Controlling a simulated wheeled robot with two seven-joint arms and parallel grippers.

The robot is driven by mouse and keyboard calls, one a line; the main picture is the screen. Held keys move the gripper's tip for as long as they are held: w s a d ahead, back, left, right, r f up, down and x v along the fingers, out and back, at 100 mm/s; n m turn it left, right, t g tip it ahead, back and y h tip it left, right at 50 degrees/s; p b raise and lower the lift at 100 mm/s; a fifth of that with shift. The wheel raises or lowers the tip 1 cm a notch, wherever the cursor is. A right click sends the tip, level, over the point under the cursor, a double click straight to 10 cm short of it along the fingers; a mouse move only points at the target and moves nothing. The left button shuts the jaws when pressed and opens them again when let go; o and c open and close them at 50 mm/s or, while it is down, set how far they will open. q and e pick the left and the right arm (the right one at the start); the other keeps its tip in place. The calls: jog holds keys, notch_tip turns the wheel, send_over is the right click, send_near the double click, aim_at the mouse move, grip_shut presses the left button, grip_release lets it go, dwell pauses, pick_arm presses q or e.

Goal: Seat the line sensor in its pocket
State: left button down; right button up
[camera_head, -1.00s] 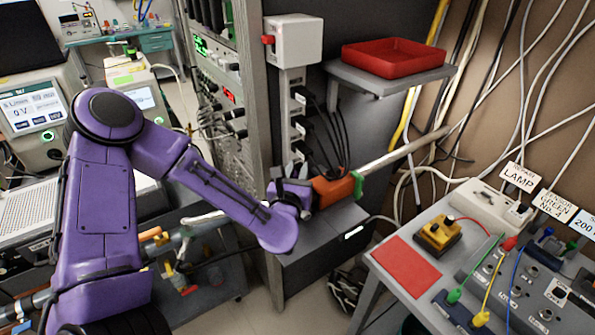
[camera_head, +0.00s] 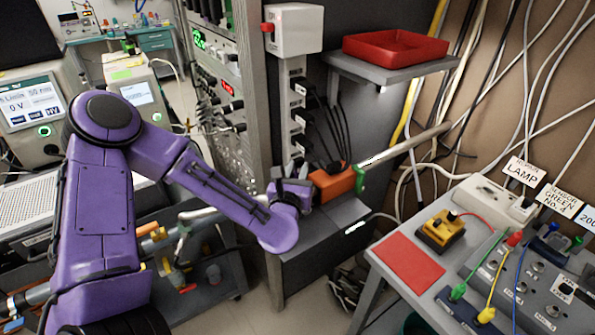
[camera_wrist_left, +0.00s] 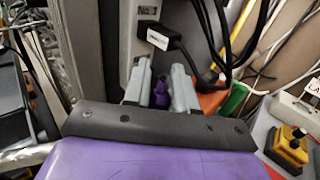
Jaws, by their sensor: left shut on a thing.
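My left gripper (camera_head: 290,172) is in the middle of the head view, beside an orange block (camera_head: 333,184) on a pale metal pipe (camera_head: 405,144). Its fingers point up and back. In the left wrist view the two grey fingers (camera_wrist_left: 161,92) stand close together with a small purple piece between them; I cannot tell whether that piece is the held thing. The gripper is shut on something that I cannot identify. Whether it touches the orange block is unclear. I cannot pick out the line sensor or its pocket for certain. My right gripper is not in view.
A power strip (camera_head: 297,130) with black plugs and cables stands behind the gripper. A red tray (camera_head: 394,47) sits on a shelf. The bench at right holds a red mat (camera_head: 408,262), a yellow box (camera_head: 440,231) and several wired terminals. Floor shows below the gripper.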

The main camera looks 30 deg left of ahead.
pick_arm(q)
jog(key=shift+f+b, duration=0.4)
jog(key=shift+f, duration=0.05)
jog(key=c, duration=0.8)
grip_release()
jog(key=shift+s, duration=0.1)
